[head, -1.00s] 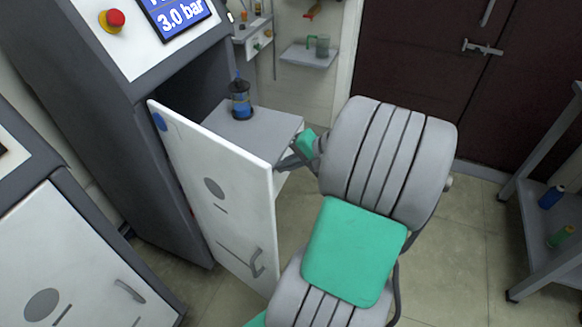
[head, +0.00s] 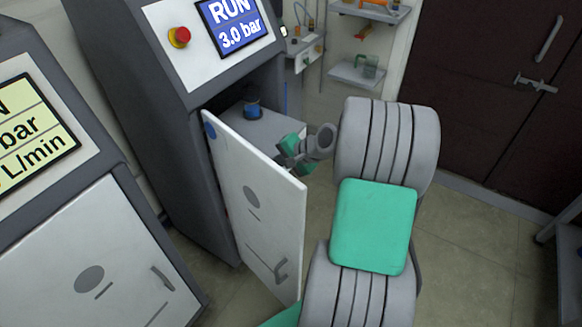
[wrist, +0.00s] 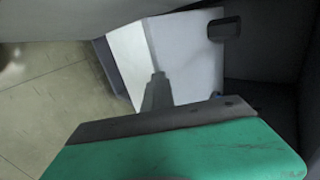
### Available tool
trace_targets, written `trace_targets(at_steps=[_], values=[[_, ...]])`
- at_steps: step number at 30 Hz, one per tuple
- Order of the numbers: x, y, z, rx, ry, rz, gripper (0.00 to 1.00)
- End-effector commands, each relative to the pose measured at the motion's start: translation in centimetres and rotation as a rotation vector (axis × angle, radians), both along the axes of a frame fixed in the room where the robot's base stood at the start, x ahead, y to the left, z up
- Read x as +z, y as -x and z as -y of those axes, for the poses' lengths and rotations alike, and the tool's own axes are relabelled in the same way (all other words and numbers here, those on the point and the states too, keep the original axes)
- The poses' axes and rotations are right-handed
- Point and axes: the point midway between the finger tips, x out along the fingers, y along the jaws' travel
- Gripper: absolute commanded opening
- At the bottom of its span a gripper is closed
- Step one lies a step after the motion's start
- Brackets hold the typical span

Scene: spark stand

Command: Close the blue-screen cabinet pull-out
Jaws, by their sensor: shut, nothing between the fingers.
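The blue-screen cabinet (head: 165,110) stands at the upper left in the head view, its screen (head: 235,22) reading RUN 3.0 bar. Its pull-out is partly out. The white front panel (head: 250,185) stands clear of the cabinet front, with a grey tray (head: 226,116) behind it. A dark bottle with a blue lower part (head: 253,110) stands on the tray, its top hidden by the cabinet. My gripper (head: 281,158) is shut and empty, beside the tray behind the panel's upper right edge. Its shut fingers also show in the wrist view (wrist: 157,80); contact is unclear.
A second cabinet with a yellow screen (head: 35,130) stands at the lower left. A wall shelf (head: 358,76) with a glass is behind. A dark door (head: 490,100) is at the right, and a grey rack (head: 565,240) stands at the right edge. Tiled floor between is clear.

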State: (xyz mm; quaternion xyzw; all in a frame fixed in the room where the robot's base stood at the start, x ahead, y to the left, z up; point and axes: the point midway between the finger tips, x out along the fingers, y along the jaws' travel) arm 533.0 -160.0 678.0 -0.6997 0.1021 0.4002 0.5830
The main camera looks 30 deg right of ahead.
Motion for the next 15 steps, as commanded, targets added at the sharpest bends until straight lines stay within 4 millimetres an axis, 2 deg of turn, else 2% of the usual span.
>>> trace_targets(at_steps=[1, 9, 15], values=[[0.2, -1.3, -0.8, 0.007, -0.002, -0.002, 0.0], [0.1, -8.0, -3.8, -0.001, -0.001, 0.0, 0.0], [0.0, -12.3, -5.9, -0.002, 0.001, 0.0, 0.0]])
